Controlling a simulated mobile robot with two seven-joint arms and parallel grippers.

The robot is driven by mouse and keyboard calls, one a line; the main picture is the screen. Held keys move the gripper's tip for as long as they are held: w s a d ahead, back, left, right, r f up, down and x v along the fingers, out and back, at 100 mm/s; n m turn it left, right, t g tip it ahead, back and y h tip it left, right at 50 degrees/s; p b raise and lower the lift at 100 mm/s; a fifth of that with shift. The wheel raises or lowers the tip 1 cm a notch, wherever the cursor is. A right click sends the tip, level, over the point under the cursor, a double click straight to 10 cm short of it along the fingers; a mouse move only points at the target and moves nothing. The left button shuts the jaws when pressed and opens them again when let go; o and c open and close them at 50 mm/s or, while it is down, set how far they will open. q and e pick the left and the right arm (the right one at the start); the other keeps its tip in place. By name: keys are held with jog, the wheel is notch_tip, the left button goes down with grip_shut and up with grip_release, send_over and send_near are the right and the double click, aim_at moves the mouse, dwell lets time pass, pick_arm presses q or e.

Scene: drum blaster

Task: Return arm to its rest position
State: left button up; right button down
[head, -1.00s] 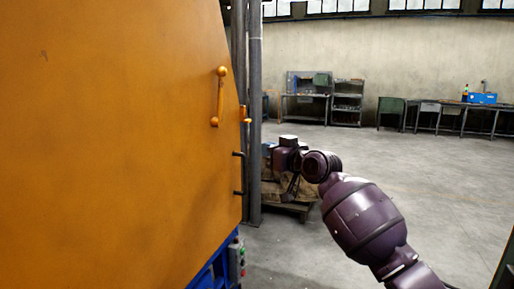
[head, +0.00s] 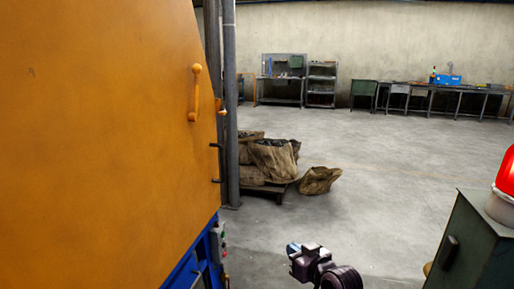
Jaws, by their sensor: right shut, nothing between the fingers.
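My right gripper (head: 298,249) is low in the head view, right of centre, over the concrete floor. It is shut with nothing in it. Only the gripper and a wrist link show at the bottom edge; the rest of my right arm is out of view. The orange drum blaster (head: 100,140) fills the left side, with an upright orange handle (head: 195,94) on its door. The gripper is apart from the machine, to the right of its blue base (head: 190,272). My left gripper is not in view.
A green cabinet (head: 478,245) with a red beacon light (head: 507,178) stands at the right edge. Full sacks (head: 273,160) sit on a pallet beside a grey post (head: 231,110). Workbenches (head: 440,98) line the back wall.

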jog(key=s+d+f+m+h+p, duration=0.15)
jog(key=s+d+f, duration=0.35)
jog(key=s, duration=0.5)
jog(key=s+d+f+m+h+p, duration=0.1)
jog(key=s+d+f+h, duration=0.1)
jog(key=s+d+f, duration=0.5)
pick_arm(q)
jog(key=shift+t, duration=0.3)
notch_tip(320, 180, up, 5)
jog(key=p, duration=0.3)
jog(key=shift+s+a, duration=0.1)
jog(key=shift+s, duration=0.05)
pick_arm(e)
jog(key=s+d+g+h, duration=0.1)
jog(key=s+d+h, duration=0.1)
jog(key=s, duration=1)
jog(key=s+d+m+g+h, duration=0.1)
jog(key=s+d+h, duration=0.1)
jog(key=s, duration=1)
jog(key=shift+s+d, duration=0.4)
jog(key=shift+d, duration=0.35)
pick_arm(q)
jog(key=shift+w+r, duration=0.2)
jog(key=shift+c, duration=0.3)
pick_arm(e)
jog(key=shift+m, duration=0.25)
